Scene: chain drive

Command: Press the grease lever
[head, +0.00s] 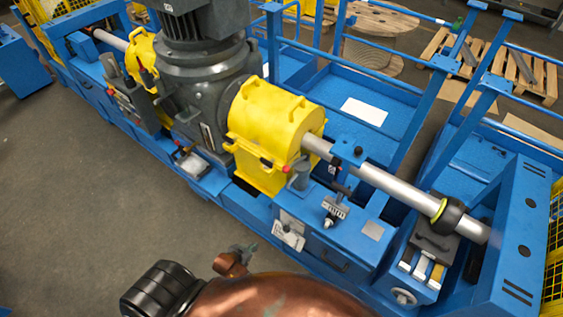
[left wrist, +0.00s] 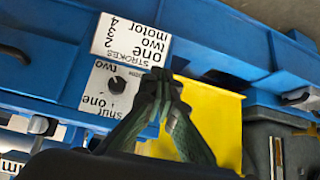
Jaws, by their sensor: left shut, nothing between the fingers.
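In the head view, a short grey pot (head: 300,178) with a red-tipped lever (head: 267,164) stands against the right yellow housing (head: 272,125); it looks like the grease lever, but I cannot be sure. My left gripper (head: 246,252) is small and partly hidden by my copper-coloured arm, in front of and below this housing. The left wrist view shows its fingers (left wrist: 160,76) shut and empty, over the edge of a white dial plate (left wrist: 110,88). I cannot tell whether they touch anything. My right gripper is not in view.
A white label (left wrist: 130,40) reading "STROKES" lies beside the dial plate. A steel shaft (head: 395,187) runs right from the yellow housing. A large grey motor (head: 205,85) rises at left. Grey floor (head: 80,180) is clear.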

